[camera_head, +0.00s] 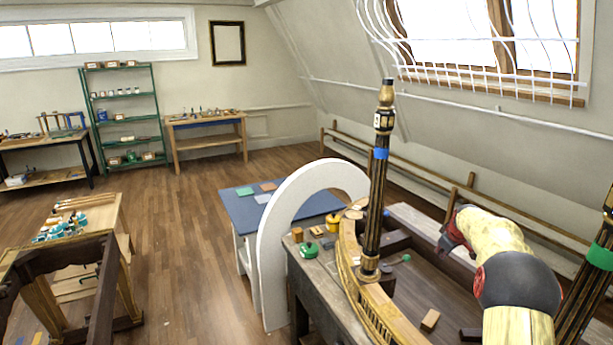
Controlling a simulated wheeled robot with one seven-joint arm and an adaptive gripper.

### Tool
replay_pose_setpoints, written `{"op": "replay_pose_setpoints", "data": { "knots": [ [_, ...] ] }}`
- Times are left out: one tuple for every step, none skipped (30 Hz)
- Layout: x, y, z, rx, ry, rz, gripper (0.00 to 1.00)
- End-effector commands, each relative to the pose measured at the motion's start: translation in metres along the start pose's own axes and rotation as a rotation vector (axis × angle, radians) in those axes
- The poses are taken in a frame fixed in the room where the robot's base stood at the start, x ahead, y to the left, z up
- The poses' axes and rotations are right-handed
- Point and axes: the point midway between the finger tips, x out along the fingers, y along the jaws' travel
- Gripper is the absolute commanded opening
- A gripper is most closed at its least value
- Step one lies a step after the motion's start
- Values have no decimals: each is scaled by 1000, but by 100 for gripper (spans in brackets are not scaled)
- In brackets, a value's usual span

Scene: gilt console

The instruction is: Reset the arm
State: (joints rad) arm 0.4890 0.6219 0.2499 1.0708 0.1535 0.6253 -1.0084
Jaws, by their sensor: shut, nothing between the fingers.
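My arm is in the right part of the head view. A pale yellow link (492,234) runs away from a dark grey rounded joint (520,287) with a red ring. The link's far end shows a dark and red part (455,230) over a gilt-edged console. I make out no gripper fingers there; the link and its end hide whatever is beyond. The gilt console (352,262) has a carved curved edge and a dark recessed top. A dark and gold post (378,180) with a blue band stands on it.
A second post (593,265) with a green band stands close to the arm at right. A small wooden block (430,320) lies on the console. A white arch (275,240) and blue-topped table (240,207) stand left. A wooden bench (85,215) is further left, with open floor between.

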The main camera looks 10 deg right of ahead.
Motion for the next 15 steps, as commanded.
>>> {"op": "replay_pose_setpoints", "data": {
  "knots": [
    [0,-1,1,35,-4,-5,0],
    [0,-3,2,63,-8,-9,0],
    [2,-8,7,106,-20,-22,0],
    [7,-17,15,142,-38,-39,0],
    [11,-26,23,174,-56,-55,0],
    [15,-37,34,211,-81,-76,0],
    [18,-46,41,237,-99,-90,0],
    [19,-54,49,263,-117,-103,0],
    [16,-66,59,302,-142,-118,0],
    [11,-74,66,331,-161,-129,0],
    [6,-83,71,358,-178,-139,0],
    [-2,-94,77,390,-197,-149,0],
    [-9,-103,81,413,-212,-157,0],
    [-17,-113,84,435,-227,-165,0],
    [-28,-125,88,461,-244,-173,0]
  ]
}}
